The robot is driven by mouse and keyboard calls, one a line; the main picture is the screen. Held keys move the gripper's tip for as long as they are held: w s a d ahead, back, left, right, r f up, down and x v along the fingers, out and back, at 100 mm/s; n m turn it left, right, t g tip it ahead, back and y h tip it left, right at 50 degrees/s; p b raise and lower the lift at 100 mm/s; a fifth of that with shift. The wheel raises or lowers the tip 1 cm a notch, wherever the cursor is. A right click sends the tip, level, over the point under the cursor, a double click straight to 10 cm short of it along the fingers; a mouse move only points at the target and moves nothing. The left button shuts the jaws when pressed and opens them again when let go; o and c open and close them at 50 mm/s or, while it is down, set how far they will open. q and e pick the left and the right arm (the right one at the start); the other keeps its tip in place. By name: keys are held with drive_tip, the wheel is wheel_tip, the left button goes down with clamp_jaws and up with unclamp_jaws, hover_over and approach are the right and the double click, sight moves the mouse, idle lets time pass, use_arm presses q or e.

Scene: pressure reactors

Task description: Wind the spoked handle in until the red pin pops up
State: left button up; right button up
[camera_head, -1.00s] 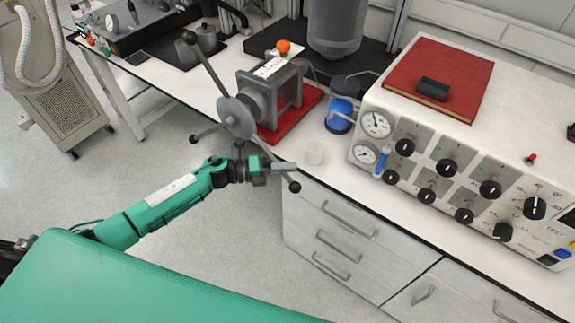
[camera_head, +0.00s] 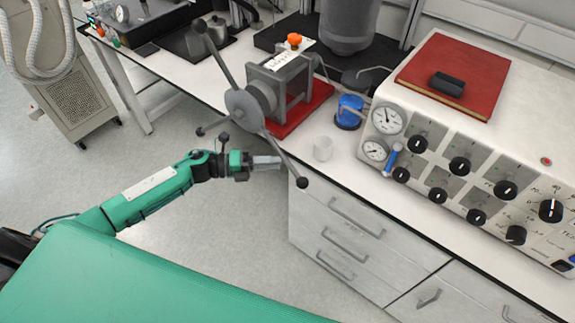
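The spoked handle (camera_head: 243,109) is a grey hub on the front of a grey clamp-like device (camera_head: 285,82) on a red base. Black-knobbed spokes point up-left, left and down-right. My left gripper (camera_head: 268,162) points right, its tip at the left edge of the down-right spoke (camera_head: 281,157). I cannot tell whether it touches the spoke or whether its fingers are parted. A small red round part (camera_head: 546,161) lies on the white panel box and looks flat; I cannot tell if it is the pin. An orange knob (camera_head: 294,40) tops the device. My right gripper is not in view.
The white box with gauges and black knobs (camera_head: 470,150) stands on the bench at right, a red book (camera_head: 455,74) on top. A small clear cup (camera_head: 323,148) and a blue-topped part (camera_head: 349,110) stand right of the handle. Open floor lies left of the drawers.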

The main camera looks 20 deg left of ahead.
use_arm(q)
drive_tip(key=b+v, duration=0.1)
drive_tip(key=v, duration=0.6)
drive_tip(key=shift+a+b, duration=0.15)
drive_tip(key=shift+b, duration=0.2)
drive_tip(key=shift+s, duration=0.1)
